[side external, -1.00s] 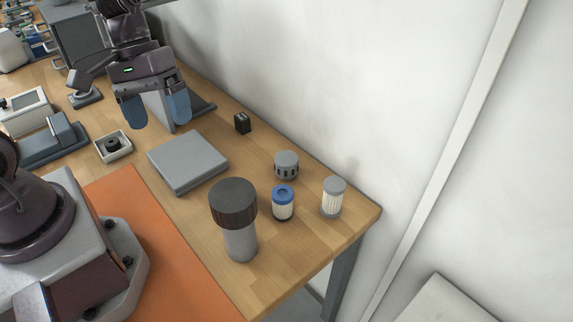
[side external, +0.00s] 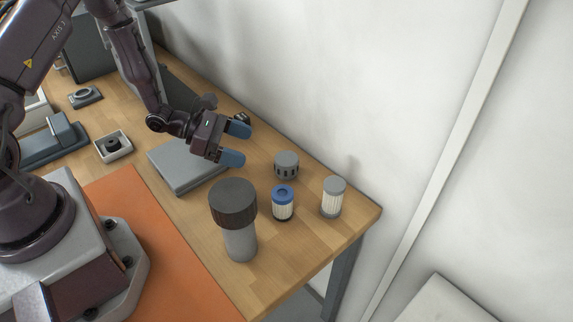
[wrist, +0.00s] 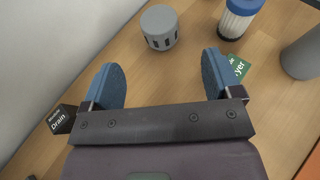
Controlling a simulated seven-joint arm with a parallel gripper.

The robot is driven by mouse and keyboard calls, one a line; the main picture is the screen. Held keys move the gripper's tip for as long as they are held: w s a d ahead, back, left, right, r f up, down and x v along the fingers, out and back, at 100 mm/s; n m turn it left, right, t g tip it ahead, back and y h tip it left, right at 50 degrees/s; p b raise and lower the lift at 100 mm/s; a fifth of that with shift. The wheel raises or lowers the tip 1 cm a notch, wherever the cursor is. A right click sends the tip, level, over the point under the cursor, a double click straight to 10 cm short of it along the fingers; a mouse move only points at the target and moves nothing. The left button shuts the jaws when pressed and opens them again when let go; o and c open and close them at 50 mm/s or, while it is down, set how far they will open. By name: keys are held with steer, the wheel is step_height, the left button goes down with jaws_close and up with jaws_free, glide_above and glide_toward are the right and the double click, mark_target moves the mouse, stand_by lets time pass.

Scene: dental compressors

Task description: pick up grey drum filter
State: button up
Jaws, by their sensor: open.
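A short grey drum (side external: 287,165) with dark slots around its side stands upright on the wooden table, near the wall; it matches the grey drum filter. It also shows in the wrist view (wrist: 160,28), ahead of the fingertips and roughly centred between them. My gripper (side external: 243,145) is open and empty, with its blue fingers pointing toward the drum. A clear gap lies between fingers and drum. In the wrist view my gripper (wrist: 162,72) has bare table between its two fingers.
A blue-topped white filter (side external: 283,204), a grey-capped white filter (side external: 333,198) and a dark-capped grey canister (side external: 236,215) stand near the drum. A flat grey plate (side external: 180,170) lies under the arm. The black block with a Drain label (wrist: 60,119) is beside the left finger.

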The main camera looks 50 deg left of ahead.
mark_target(284, 158)
steer(key=x, duration=1)
steer(key=shift+w+d+f, duration=0.1)
steer(key=shift+w+f, duration=0.15)
steer(key=shift+f, duration=0.1)
steer(key=shift+c, duration=0.2)
steer(key=c, duration=1)
